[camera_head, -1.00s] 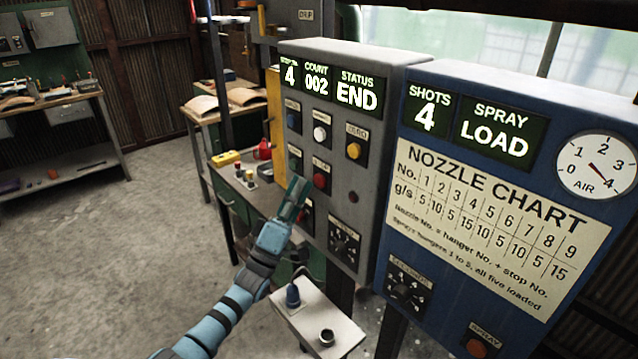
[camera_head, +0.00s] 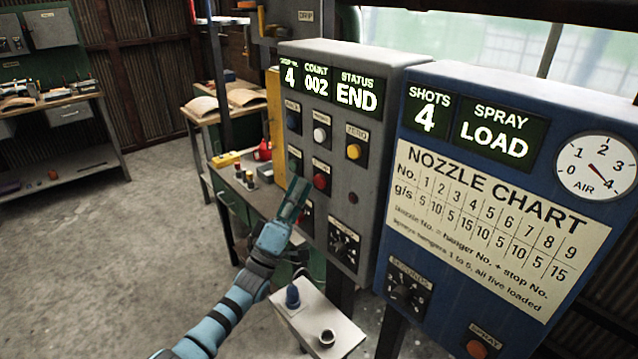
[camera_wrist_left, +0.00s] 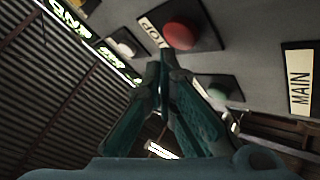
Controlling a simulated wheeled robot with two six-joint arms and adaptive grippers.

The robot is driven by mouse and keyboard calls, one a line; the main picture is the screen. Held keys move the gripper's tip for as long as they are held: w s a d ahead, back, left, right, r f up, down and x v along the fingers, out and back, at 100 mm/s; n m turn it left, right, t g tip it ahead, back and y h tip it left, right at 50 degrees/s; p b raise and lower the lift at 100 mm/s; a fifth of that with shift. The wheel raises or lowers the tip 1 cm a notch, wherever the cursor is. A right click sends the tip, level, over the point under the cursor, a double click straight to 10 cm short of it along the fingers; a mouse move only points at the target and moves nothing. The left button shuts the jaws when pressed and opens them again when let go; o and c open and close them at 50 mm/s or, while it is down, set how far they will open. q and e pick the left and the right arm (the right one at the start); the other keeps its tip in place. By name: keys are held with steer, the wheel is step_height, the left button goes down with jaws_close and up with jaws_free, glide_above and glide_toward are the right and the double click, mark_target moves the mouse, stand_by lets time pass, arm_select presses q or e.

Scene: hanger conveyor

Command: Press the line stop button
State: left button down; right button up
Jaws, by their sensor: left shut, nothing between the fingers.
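The red stop button (camera_head: 320,181) sits on the front of the grey control box (camera_head: 372,110), right of my left gripper's tip. In the left wrist view the red button (camera_wrist_left: 181,36) shows close beyond the fingertips, by a label partly cut to "TOP". My left gripper (camera_head: 296,190) is shut and empty, pointing up in front of the box's lower left part. In the left wrist view its fingertips (camera_wrist_left: 163,62) meet just below the red button; I cannot tell whether they touch it. My right gripper is not in view.
White (camera_head: 320,134) and yellow (camera_head: 354,151) buttons and a rotary knob (camera_head: 344,241) share the grey box. A blue panel (camera_head: 393,190) with a nozzle chart stands to its right. A small white stand (camera_head: 343,328) is below. Open floor lies left.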

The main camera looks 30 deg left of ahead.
arm_select(q)
steer(key=shift+w+d+b, duration=0.15)
steer(key=shift+w+b, duration=0.25)
steer(key=shift+w, duration=0.05)
steer(key=shift+w+d+b, duration=0.1)
steer(key=shift+w+b, duration=0.35)
stand_by(0.6)
steer(key=shift+s, duration=0.1)
steer(key=shift+s+a+p, duration=0.25)
steer(key=shift+s+p, duration=0.3)
steer(key=shift+s, duration=0.2)
